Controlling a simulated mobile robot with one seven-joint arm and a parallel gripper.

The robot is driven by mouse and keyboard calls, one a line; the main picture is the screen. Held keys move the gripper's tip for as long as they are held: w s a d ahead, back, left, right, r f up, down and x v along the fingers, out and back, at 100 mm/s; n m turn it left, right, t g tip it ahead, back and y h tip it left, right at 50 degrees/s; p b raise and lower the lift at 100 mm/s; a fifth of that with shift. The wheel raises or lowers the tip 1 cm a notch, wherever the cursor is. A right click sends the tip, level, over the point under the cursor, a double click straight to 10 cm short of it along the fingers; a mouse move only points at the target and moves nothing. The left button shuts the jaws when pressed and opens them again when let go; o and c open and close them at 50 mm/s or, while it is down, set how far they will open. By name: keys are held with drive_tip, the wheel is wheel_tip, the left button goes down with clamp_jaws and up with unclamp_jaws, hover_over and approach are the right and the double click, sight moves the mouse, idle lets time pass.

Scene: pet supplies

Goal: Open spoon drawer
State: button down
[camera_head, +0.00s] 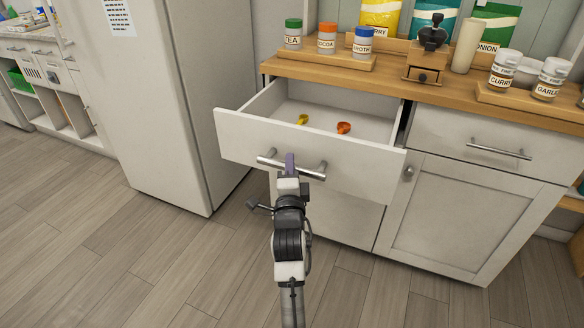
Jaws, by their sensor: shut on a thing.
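The spoon drawer (308,149) is the left drawer of the counter and is pulled well out. My gripper hides the middle of the handle, and the exact finger contact is small in view.
A closed drawer (510,139) and a cabinet door (451,213) are to the right. A white fridge (170,90) stands at the left. The wooden counter top (390,82) holds labelled jars, a grinder (428,50) and bags. The wooden floor (150,270) in front is clear.

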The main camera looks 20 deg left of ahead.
drive_tip(key=shift+s, duration=0.3)
drive_tip(key=c, duration=1.3)
unclamp_jaws()
drive_tip(key=shift+r, duration=0.1)
